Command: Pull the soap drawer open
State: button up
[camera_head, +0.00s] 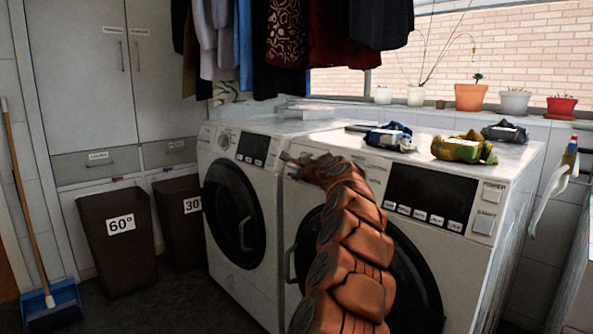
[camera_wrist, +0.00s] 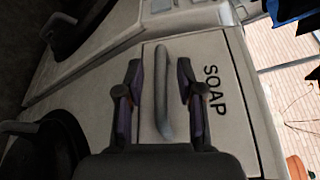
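The soap drawer (camera_wrist: 218,130) is a pale panel marked SOAP in the wrist view, and its front looks flush with the machine. Its grey bar handle (camera_wrist: 162,100) runs between the two fingers of my gripper (camera_wrist: 160,80). The fingers are open, one on each side of the handle, with a visible gap on both sides. In the head view my gripper (camera_head: 298,161) is at the upper left of the front of the right washing machine (camera_head: 480,245). My brown arm hides most of the drawer there.
A second washing machine (camera_head: 228,195) stands directly to the left. Folded clothes (camera_head: 463,149) lie on the right machine's top. Two dark bins, one marked 60° (camera_head: 120,250), and a broom (camera_head: 28,200) stand at the left. Clothes (camera_head: 330,40) hang above.

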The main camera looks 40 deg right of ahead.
jog(key=shift+c, duration=0.3)
grip_shut()
dwell(0.5)
